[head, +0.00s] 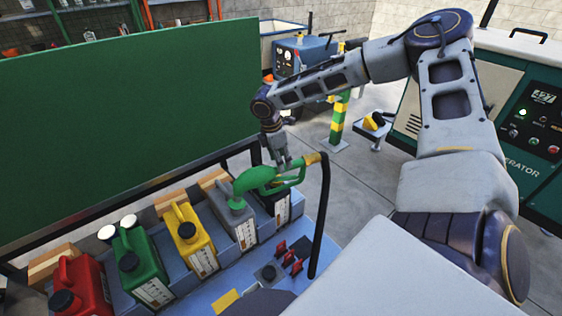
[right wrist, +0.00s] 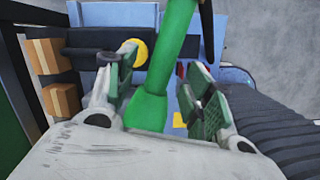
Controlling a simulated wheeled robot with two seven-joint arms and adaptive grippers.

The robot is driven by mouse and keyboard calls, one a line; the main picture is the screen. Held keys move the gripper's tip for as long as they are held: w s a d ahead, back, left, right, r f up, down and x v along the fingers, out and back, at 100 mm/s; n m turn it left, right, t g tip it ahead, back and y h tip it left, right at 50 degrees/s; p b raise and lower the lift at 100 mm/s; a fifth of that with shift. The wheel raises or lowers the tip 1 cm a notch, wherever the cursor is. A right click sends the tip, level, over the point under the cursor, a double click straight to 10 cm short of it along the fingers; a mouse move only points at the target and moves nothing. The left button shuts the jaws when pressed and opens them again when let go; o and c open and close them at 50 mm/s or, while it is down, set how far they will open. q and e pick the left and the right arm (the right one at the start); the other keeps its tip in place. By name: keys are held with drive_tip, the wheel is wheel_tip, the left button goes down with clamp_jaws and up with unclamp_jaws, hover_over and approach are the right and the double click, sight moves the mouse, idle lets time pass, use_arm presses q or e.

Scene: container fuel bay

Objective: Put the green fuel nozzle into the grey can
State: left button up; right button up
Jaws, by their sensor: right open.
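The green fuel nozzle (head: 258,178) lies over the row of cans, with its front end down at the neck of the grey can (head: 241,226). Its spout is hidden, so I cannot tell how deep it sits. A black hose (head: 323,215) hangs from its yellow-brown rear end. My right gripper (head: 280,160) is just above the nozzle's handle. In the right wrist view, the open fingers (right wrist: 164,100) stand on either side of the green nozzle (right wrist: 152,108), with gaps visible. My left gripper is not in view.
Red (head: 78,283), green (head: 140,262) and yellow (head: 187,238) cans stand left of the grey can; a dark can (head: 284,207) stands right. Red levers (head: 292,262) rise from the blue bench in front. A green panel (head: 120,120) stands behind.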

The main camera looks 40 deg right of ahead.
wheel_tip(320, 180, up, 10)
drive_tip(key=a, duration=0.2)
drive_tip(key=shift+w+r, duration=0.2)
drive_tip(key=shift+w, duration=0.1)
idle(0.9)
